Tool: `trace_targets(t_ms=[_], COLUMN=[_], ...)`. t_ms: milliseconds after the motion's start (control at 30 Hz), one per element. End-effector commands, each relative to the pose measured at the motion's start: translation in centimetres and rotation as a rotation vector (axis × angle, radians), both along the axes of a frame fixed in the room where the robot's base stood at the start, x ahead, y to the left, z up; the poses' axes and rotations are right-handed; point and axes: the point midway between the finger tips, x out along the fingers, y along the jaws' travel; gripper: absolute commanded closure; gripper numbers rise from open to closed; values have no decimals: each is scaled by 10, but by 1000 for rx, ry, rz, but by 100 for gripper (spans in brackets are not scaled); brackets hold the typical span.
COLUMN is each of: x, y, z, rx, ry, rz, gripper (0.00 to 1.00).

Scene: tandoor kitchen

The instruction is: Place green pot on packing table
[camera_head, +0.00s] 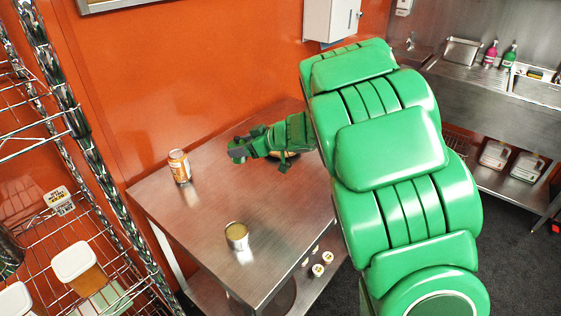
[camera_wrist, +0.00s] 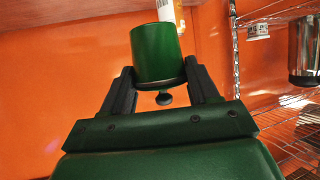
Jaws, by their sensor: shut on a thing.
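The green pot (camera_wrist: 156,55) is between the two dark fingers of my gripper (camera_wrist: 160,85) in the wrist view. A dark rim and a small round knob on it face my palm. In the head view my gripper (camera_head: 241,146) is over the far part of the metal table (camera_head: 180,220), shut on the pot. The pot shows there only as a small dark green shape at the fingertips. I cannot tell whether its far end touches the tabletop.
An orange can (camera_head: 179,166) stands near the table's left edge, and an open tin (camera_head: 237,236) stands near its front. The tabletop between them is clear. A wire shelf (camera_head: 75,215) with tubs is at left. An orange wall (camera_head: 200,70) rises behind the table.

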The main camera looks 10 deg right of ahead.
Motion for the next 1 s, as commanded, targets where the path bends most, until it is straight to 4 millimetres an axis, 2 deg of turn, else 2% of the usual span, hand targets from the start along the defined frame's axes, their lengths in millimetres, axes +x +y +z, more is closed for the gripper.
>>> trace_targets(t_ms=[100,233,1000], x=[1,5,86], y=[-14,-18,2], z=[-1,-3,-41], rx=[0,2,4], ry=[-2,-2,-1], rz=[-16,-22,-20], gripper=[77,77,77])
